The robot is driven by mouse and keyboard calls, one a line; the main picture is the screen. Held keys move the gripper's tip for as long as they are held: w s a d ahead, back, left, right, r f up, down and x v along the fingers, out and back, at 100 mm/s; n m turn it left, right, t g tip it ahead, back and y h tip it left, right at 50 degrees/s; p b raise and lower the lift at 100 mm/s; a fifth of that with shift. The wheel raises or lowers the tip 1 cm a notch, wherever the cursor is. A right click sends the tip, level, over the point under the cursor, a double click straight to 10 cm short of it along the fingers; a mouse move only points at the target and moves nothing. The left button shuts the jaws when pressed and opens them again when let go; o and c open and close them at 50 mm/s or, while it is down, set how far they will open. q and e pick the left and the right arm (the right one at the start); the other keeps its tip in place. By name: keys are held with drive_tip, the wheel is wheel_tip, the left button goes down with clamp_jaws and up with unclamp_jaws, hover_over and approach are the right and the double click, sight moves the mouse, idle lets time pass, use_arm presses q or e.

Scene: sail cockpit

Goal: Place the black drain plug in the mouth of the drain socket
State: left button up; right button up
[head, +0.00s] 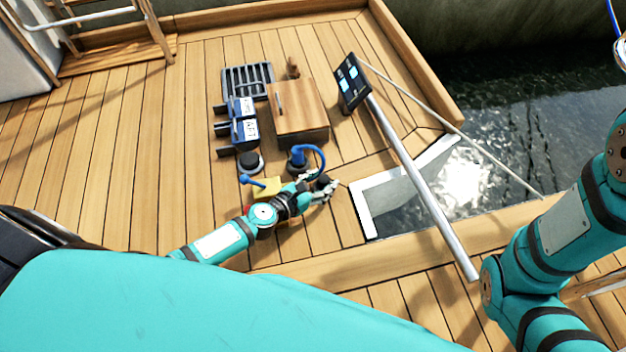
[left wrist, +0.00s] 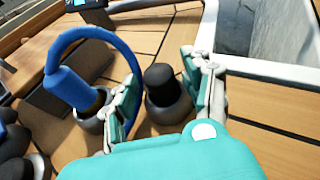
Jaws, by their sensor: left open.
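A dark upright piece (left wrist: 160,76) with a narrow black top stands in a wider dark grey round body (left wrist: 168,108) in the left wrist view. It looks like the black drain plug in a socket, but I cannot tell where one ends and the other begins. My left gripper (left wrist: 165,92) is open, with one finger on each side of it. In the head view the left gripper (head: 322,188) is low over the deck, beside the small black piece (head: 323,179). My right gripper is not in view.
A blue hose (head: 318,150) loops from a dark base left of the gripper. A black round fitting (head: 250,160), yellow block (head: 267,187), wooden box (head: 300,112) and blue boxes (head: 243,120) stand nearby. A pole (head: 420,185) and white-edged opening (head: 365,212) lie right.

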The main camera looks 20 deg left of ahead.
use_arm(q)
drive_tip(key=shift+s+r, duration=0.25)
drive_tip(key=shift+s, duration=0.05)
drive_tip(key=p+v, duration=0.1)
drive_tip(key=v, duration=1)
drive_tip(key=shift+s+a+r+p, duration=0.15)
drive_tip(key=shift+a+r+p, duration=0.1)
drive_tip(key=shift+p, duration=0.1)
